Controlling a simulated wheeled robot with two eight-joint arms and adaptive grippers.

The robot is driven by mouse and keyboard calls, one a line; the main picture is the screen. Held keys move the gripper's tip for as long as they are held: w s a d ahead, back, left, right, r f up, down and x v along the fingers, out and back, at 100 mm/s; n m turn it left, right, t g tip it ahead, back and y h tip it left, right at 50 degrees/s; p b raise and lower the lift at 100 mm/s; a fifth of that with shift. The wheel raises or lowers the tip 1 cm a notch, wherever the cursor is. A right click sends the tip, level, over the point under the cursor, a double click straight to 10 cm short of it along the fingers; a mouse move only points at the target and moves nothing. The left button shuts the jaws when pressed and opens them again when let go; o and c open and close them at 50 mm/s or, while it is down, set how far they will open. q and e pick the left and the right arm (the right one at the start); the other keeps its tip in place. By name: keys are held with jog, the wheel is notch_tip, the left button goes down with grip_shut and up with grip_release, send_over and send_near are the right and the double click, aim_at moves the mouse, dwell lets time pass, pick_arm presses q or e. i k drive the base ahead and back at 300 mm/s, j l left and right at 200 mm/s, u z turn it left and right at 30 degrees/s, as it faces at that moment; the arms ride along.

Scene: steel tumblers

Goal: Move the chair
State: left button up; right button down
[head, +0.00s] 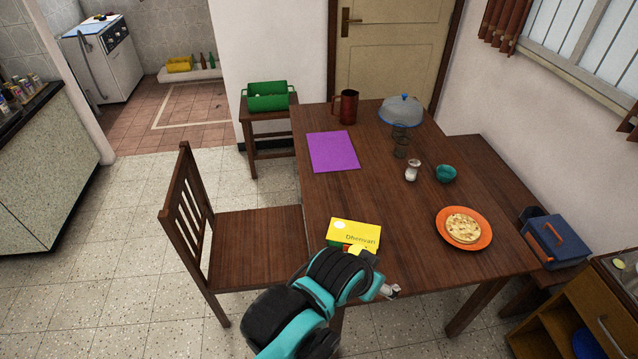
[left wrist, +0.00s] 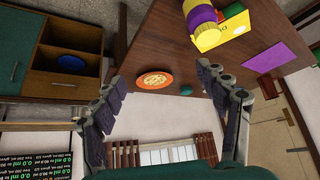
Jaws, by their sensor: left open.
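The wooden chair (head: 255,240) stands on the tiled floor at the left side of the dining table (head: 385,200) in the head view. Its slatted back (head: 185,200) faces left, and its seat reaches up to the table's edge. My left arm covers the seat's near right corner. My left gripper (head: 388,291) is over the table's near edge, right of the chair and apart from it. It is open and empty in the left wrist view (left wrist: 162,72), where the chair does not show. My right gripper is not in view.
On the table are a yellow box (head: 354,233), a purple mat (head: 333,151), an orange plate (head: 480,215), a teal bowl (head: 446,173) and a red pitcher (head: 348,106). A stool (head: 248,130) holds a green crate (head: 267,97). Floor left of the chair (head: 130,240) is clear.

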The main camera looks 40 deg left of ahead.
aim_at(254, 249)
jog(key=u, duration=0.45)
jog(key=l+u, duration=0.1)
jog(key=u, duration=0.75)
jog(key=k+u, duration=0.1)
jog(key=u, duration=0.75)
jog(key=i+j, duration=0.2)
jog(key=j, duration=0.15)
jog(key=i+j+z, duration=0.15)
jog(key=j, duration=0.2)
jog(key=i+j, duration=0.25)
jog(key=i+j+z, duration=0.15)
jog(key=j, duration=0.3)
jog(key=i+j, duration=0.2)
jog(key=j, duration=0.2)
jog(key=i+j+z, duration=0.1)
jog(key=j, duration=0.3)
jog(key=i+j+z, duration=0.1)
jog(key=j, duration=0.3)
jog(key=i+j, duration=0.25)
jog(key=j, duration=0.15)
jog(key=z, duration=0.05)
